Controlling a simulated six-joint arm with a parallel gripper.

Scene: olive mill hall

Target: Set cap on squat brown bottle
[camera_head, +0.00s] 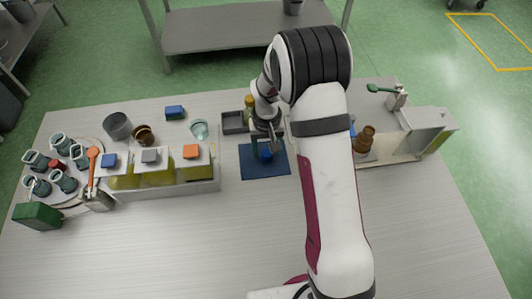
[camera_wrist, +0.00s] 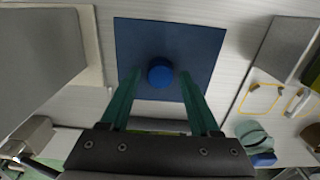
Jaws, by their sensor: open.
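A round blue cap (camera_head: 266,155) lies on a dark blue square mat (camera_head: 262,173) in the middle of the table. In the wrist view the cap (camera_wrist: 160,73) shows between the teal fingers of my gripper (camera_wrist: 160,76), with a gap on each side. My gripper (camera_head: 264,147) is open and points down over the mat; its exact height above the cap is hard to tell. A brown bottle (camera_head: 364,140) stands on the pale tray at the right, partly beside my arm. Another brown vessel (camera_head: 143,134) lies or stands at the left; I cannot tell which is the squat bottle.
A pale rack (camera_head: 170,189) with several yellow-green containers stands left of the mat. A black tray (camera_head: 233,122), a glass (camera_head: 199,129) and a blue block (camera_head: 174,112) are behind it. A grey box (camera_head: 424,134) stands at the right. The front table is clear.

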